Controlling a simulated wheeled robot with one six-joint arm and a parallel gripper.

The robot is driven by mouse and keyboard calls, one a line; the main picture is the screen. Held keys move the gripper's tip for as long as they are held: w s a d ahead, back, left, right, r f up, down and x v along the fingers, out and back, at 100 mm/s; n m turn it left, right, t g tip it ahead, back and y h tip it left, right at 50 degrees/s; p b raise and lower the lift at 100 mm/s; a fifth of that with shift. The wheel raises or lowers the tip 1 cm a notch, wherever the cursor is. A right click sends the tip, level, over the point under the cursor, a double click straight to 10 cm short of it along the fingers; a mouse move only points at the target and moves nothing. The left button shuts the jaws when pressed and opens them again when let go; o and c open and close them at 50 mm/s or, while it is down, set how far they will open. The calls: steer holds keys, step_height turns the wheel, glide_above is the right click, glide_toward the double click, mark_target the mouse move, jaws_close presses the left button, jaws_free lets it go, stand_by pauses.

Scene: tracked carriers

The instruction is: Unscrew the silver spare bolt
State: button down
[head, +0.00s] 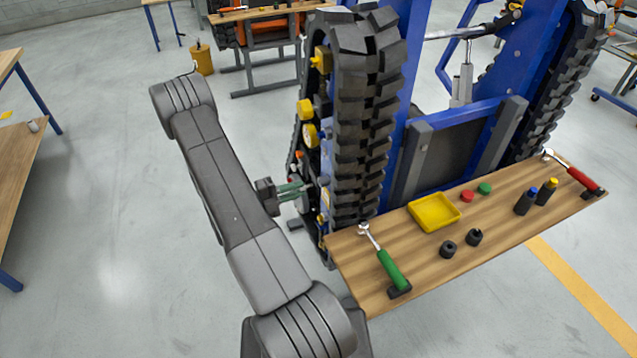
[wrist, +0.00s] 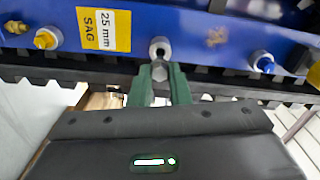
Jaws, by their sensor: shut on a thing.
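My gripper (wrist: 160,82) has green fingers, shut on a small silver bolt (wrist: 159,73) in the wrist view. Just beyond the bolt is a round grey collar (wrist: 160,47) with a dark centre, set in the blue side frame (wrist: 210,42). I cannot tell whether the bolt still touches the collar or stands clear of it. In the head view my gripper (head: 291,190) is at the left side of the near track (head: 360,120), its fingers pointing right at the frame. The bolt is too small to make out there.
A yellow fitting (wrist: 45,39) and a "25 mm SAG" label (wrist: 103,29) are left of the collar; a blue fitting (wrist: 263,63) is right. The workbench (head: 400,245) holds a yellow tray (head: 434,211), a green-handled wrench (head: 391,268) and two dark sockets (head: 449,249).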

steer(key=shift+a, duration=0.15)
steer(key=v, duration=0.3)
steer(key=shift+s+a, duration=0.1)
stand_by(0.5)
